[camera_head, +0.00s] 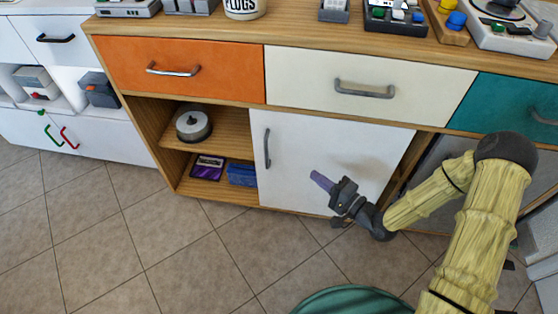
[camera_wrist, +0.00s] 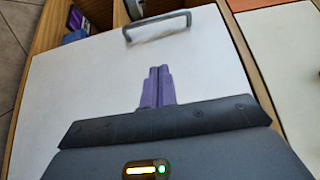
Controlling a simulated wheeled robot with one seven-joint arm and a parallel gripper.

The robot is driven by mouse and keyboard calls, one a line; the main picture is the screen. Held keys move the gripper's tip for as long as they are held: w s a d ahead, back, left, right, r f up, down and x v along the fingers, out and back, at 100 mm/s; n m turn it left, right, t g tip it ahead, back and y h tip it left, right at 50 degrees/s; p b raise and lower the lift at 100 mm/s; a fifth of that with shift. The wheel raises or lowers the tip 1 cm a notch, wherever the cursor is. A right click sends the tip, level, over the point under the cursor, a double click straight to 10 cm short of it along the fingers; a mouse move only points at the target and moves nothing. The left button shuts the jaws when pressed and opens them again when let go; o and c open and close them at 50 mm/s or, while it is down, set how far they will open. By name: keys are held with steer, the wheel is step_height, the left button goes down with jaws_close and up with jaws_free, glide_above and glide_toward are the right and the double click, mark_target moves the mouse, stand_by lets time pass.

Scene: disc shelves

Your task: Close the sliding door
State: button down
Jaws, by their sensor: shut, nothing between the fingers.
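The white sliding door (camera_head: 310,150) stands across the middle of the wooden cabinet, with open shelves showing to its left. Its grey vertical handle (camera_head: 267,148) is near its left edge. In the wrist view the door (camera_wrist: 90,95) fills most of the picture and the handle (camera_wrist: 157,27) is ahead of the fingertips. My gripper (camera_head: 319,181) is in front of the lower middle of the door, to the right of the handle and apart from it. Its purple fingers (camera_wrist: 159,73) are together and empty. I cannot tell whether the fingertips touch the door.
The open shelves hold a disc spindle (camera_head: 193,124), a purple case (camera_head: 207,167) and a blue box (camera_head: 242,174). Orange (camera_head: 180,72), cream (camera_head: 360,88) and teal (camera_head: 510,105) drawers are above. A green round object (camera_head: 350,301) is at the bottom. Tiled floor is clear at left.

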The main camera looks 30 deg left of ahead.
steer(key=b, duration=0.4)
glide_above(291, 160)
steer(key=s+d, duration=0.1)
steer(key=s, duration=0.3)
steer(key=a+b, duration=0.1)
steer(key=s+a+b, duration=0.1)
steer(key=shift+s+a, duration=0.2)
steer(key=shift+a, duration=0.1)
steer(key=shift+w+a, duration=0.1)
